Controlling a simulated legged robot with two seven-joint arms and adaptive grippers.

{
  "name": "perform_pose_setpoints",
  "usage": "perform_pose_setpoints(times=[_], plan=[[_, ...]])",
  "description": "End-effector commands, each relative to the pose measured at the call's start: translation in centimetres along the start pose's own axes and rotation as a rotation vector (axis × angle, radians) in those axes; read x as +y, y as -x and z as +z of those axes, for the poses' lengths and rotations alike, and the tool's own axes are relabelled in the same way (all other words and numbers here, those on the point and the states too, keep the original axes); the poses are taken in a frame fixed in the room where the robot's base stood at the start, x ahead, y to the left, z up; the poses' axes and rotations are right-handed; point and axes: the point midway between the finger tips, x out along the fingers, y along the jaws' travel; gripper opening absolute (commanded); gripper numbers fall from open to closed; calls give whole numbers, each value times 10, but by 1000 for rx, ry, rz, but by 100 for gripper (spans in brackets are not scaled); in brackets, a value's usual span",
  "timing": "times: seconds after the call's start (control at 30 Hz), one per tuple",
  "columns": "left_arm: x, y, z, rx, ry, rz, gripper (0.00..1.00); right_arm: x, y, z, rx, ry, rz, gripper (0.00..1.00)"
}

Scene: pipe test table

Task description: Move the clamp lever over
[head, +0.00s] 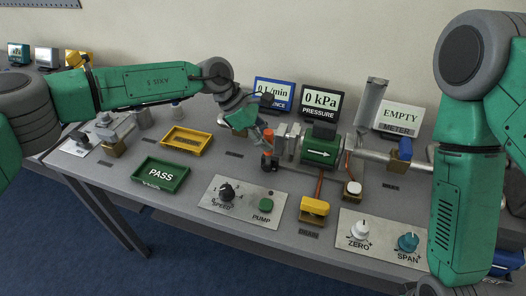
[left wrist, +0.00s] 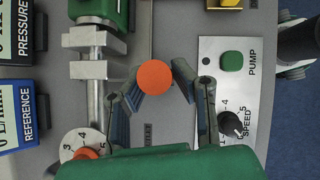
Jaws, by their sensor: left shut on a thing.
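The clamp lever has an orange-red grip (head: 268,138) and stands roughly upright in the head view, left of the grey clamp blocks (head: 290,140). My left gripper (head: 262,130) is at the grip and shut on it. In the left wrist view the grip shows end-on as an orange disc (left wrist: 154,77) between the two fingers (left wrist: 154,88). The clamp blocks (left wrist: 95,50) lie to its left there, on a grey pipe. The lever's lower part is hidden in the wrist view. My right arm shows at the right of the head view, but its gripper is out of sight.
A green flow body (head: 322,150) with a white arrow sits right of the clamp. A dial (left wrist: 80,145) is near my left fingers in the wrist view. Displays (head: 320,103) stand behind. The pump panel (head: 242,203) and green PASS tray (head: 160,175) lie in front.

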Motion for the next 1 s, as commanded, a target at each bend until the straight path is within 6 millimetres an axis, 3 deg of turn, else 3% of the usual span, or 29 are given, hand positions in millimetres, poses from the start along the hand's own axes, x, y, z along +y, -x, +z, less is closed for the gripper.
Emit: perform_pose_setpoints(times=[0.03,0.1,0.5,0.73,1.0], plan=[[5,-2,-5,-52,11,6,0,0,-17,1,0,-1,1,40],[6,0,-12,-118,18,-5,0,0,-32,2,0,-1,1,40],[12,11,-42,-435,51,-57,0,-1,-112,6,-1,-1,0,40],[13,15,-51,-547,63,-76,0,-1,-140,8,0,0,0,40],[14,19,-54,-608,68,-86,0,-1,-153,8,0,0,0,40]])
